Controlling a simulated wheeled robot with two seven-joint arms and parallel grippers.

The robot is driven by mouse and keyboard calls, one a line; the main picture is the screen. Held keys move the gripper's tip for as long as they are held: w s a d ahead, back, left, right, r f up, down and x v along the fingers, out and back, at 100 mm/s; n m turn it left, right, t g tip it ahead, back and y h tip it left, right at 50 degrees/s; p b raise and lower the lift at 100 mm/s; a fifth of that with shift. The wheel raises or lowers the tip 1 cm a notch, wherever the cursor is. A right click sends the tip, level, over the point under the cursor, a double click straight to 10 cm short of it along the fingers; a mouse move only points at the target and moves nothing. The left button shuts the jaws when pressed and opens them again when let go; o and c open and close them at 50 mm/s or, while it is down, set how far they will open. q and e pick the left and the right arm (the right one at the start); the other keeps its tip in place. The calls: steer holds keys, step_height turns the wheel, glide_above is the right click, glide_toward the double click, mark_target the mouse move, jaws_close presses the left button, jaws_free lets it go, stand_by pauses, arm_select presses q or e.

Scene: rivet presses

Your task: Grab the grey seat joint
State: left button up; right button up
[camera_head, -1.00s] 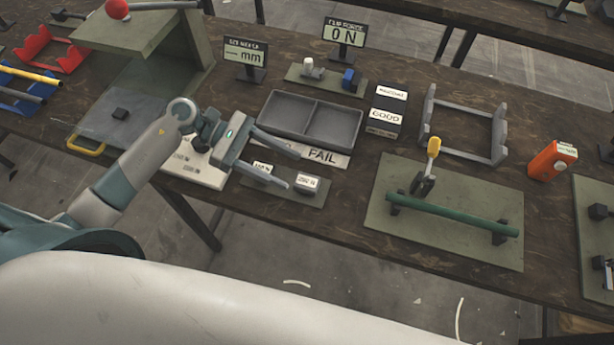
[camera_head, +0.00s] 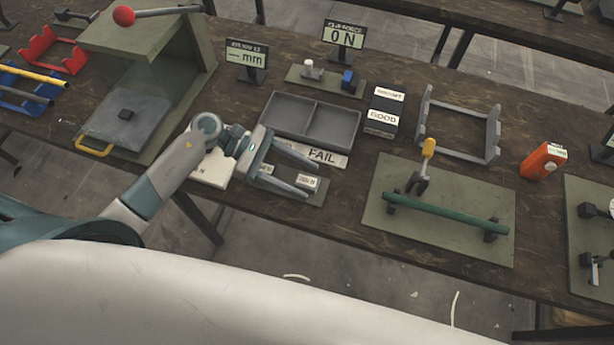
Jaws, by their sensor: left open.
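My left gripper (camera_head: 312,181) is open over a small green-grey plate (camera_head: 318,198) at the table's front edge, fingers pointing right. A small grey block with a white label (camera_head: 308,181) shows between its fingertips; the label is too small to read. A second labelled piece (camera_head: 266,168) is partly hidden nearer the palm. I cannot tell for sure which piece is the grey seat joint, or whether the fingers touch the block. A pale grey piece (camera_head: 311,70) and a blue piece (camera_head: 348,80) stand on a plate at the back. My right gripper is not in view.
A grey two-part bin (camera_head: 311,121) with a FAIL label (camera_head: 323,156) lies just behind the gripper. A box marked GOOD (camera_head: 384,112), a grey frame (camera_head: 457,152) and a green bar fixture (camera_head: 445,214) stand to the right. A press with a red knob (camera_head: 124,15) stands left.

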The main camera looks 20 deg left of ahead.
mark_target(304, 180)
arm_select(q)
steer(key=shift+d+f, duration=0.25)
steer(key=shift+d, duration=0.25)
steer(key=c, duration=1.1)
steer(key=shift+r, duration=0.2)
steer(key=shift+c, duration=0.2)
steer(key=shift+r+b, duration=0.45)
steer(key=shift+r, duration=0.05)
step_height(304, 180, up, 2)
steer(key=shift+r+b, duration=0.1)
steer(key=shift+b, duration=0.55)
steer(key=s+a+r+b, duration=0.3)
steer(key=s+r, duration=0.4)
steer(key=s, duration=0.4)
steer(key=shift+s+r+b, duration=0.2)
steer(key=shift+r+b, duration=0.05)
steer(key=shift+b, duration=0.4)
